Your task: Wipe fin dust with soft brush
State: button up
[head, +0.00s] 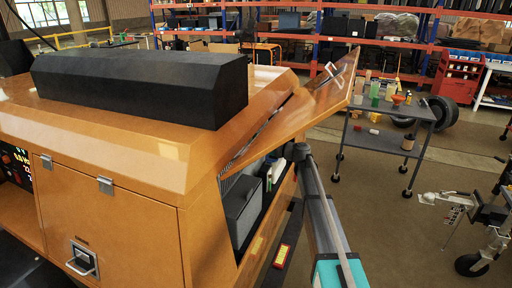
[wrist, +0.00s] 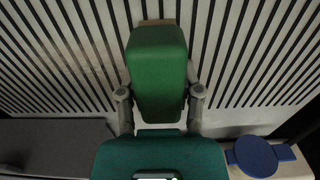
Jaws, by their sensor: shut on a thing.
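In the wrist view my gripper (wrist: 160,97) is shut on a green block-shaped brush (wrist: 158,65), one finger on each side. A thin tan strip, perhaps its bristles, shows at the brush's far end. That end is over the pale fins (wrist: 70,60) with dark slots between them. I cannot tell whether it touches them. In the head view my arm reaches into the open side of the orange light tower cabinet (head: 110,135), under a raised panel (head: 310,105). The gripper and brush are not clear there.
A grey box (head: 242,208) stands inside the opening. The wrist view shows a round blue cap (wrist: 256,157) at lower right and a dark surface (wrist: 50,145) at lower left. A grey cart (head: 378,138) with bottles stands behind my arm.

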jog(key=shift+s, duration=0.15)
dwell(0.5)
jog(key=shift+s+a, duration=0.35)
jog(key=shift+s, duration=0.4)
jog(key=shift+s+a, duration=0.35)
jog(key=shift+s, duration=0.35)
jog(key=shift+s+a, duration=0.3)
jog(key=shift+s, duration=0.55)
jog(key=shift+s+a, duration=0.25)
jog(key=shift+s, duration=0.55)
jog(key=shift+s+a, duration=0.2)
jog(key=shift+s, duration=0.55)
jog(key=shift+s+a, duration=0.2)
jog(key=shift+s, duration=0.55)
jog(key=shift+s, duration=0.15)
